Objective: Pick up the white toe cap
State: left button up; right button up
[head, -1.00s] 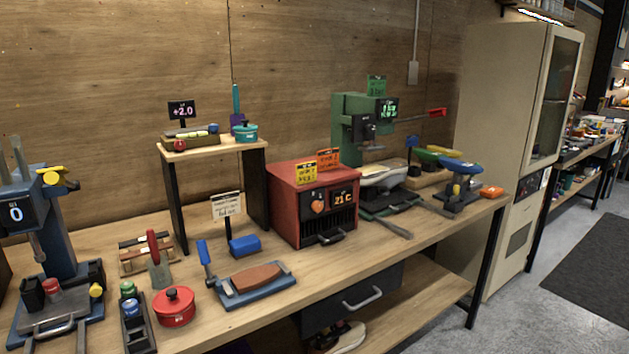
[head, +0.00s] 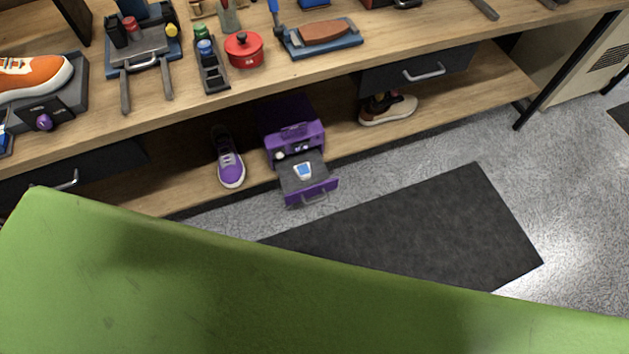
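I cannot make out a loose white toe cap for certain. In the head view an orange sneaker (head: 38,76) with a white sole edge sits on a dark stand at the far left of the bench. An open drawer (head: 313,191) of a purple box holds a small white and blue object (head: 303,171); its exact kind is unclear. Neither of my grippers is in view.
The purple box (head: 290,127), a purple sneaker (head: 229,160) and a beige sneaker (head: 388,109) are on the lower shelf (head: 346,137). A red pot (head: 244,49) and tools stand on the bench. A dark mat (head: 410,235) lies on the floor.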

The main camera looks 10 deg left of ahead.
aim_at(304, 171)
jog(key=i+l+u, duration=0.25)
jog(key=i+l, duration=0.3)
jog(key=i+l+u, duration=0.25)
jog(key=i+l, duration=0.35)
jog(key=l, duration=0.1)
